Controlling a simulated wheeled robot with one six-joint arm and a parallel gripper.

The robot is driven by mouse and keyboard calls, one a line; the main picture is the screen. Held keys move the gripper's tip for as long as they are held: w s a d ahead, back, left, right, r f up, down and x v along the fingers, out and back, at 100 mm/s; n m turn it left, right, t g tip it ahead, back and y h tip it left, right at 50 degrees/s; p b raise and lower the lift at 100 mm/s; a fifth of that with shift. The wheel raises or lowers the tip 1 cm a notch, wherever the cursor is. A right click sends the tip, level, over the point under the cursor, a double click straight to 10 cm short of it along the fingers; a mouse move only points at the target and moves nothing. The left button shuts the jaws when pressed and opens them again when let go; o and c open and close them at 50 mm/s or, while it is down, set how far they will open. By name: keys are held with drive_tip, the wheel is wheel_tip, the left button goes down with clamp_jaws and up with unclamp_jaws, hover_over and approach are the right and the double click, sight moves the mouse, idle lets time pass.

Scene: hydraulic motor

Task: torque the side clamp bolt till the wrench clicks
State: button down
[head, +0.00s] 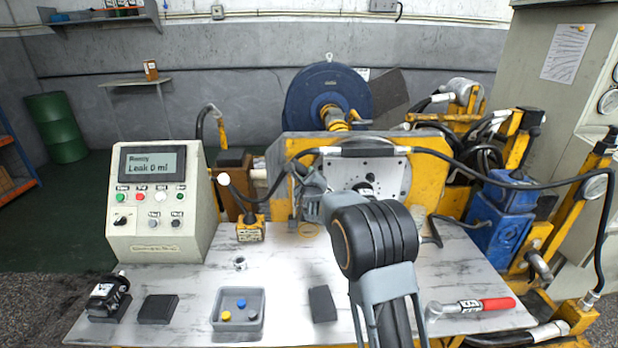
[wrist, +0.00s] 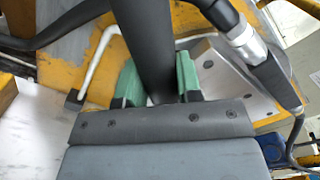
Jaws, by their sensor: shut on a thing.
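My gripper (wrist: 160,88) shows in the wrist view with its green-padded fingers closed on a thick black cylindrical part (wrist: 148,40). I cannot tell whether this part is a hose or a handle. In the head view my arm hides the gripper and much of the space before the round mounting plate (head: 345,172) on the yellow stand (head: 432,168). A grey metal body (head: 312,182) sits left of that plate. A torque wrench with a red handle (head: 497,304) lies on the table at the right, apart from my gripper. The side clamp bolt cannot be made out.
A black hose (head: 468,163) arches across the stand; a hose with a silver fitting (wrist: 240,40) is close to my gripper. The test box (head: 158,205) reads "Leak 0 ml". A grey tray (head: 255,322) with coloured caps and a black block (head: 322,304) lie on the table (head: 285,275).

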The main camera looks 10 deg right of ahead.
drive_tip(key=shift+w+d+r, duration=0.1)
drive_tip(key=shift+d+r, duration=0.05)
drive_tip(key=shift+r, duration=0.4)
drive_tip(key=shift+s+d+r+m+b, duration=0.2)
drive_tip(key=shift+d+r+m+b, duration=0.65)
drive_tip(key=shift+m, duration=0.05)
drive_tip(key=shift+r, duration=0.1)
drive_tip(key=shift+d+r+b, duration=0.1)
drive_tip(key=shift+d+b, duration=0.25)
drive_tip(key=shift+b, duration=0.1)
drive_tip(key=shift+s+d+r+m+b, duration=0.15)
drive_tip(key=shift+d+m+b, duration=0.1)
drive_tip(key=shift+m+b, duration=0.2)
drive_tip(key=shift+s+d+r+m+b, duration=0.1)
drive_tip(key=shift+d+r+m+b, duration=0.4)
drive_tip(key=shift+b, duration=0.8)
drive_tip(key=shift+s+d+r+m+b, duration=0.15)
drive_tip(key=shift+d+m+b, duration=0.15)
drive_tip(key=shift+b, duration=0.45)
drive_tip(key=shift+d+r+m+b, duration=0.15)
drive_tip(key=shift+d+b, duration=0.25)
drive_tip(key=shift+b, duration=0.35)
drive_tip(key=shift+a+f+b, duration=0.4)
drive_tip(key=shift+b, duration=0.15)
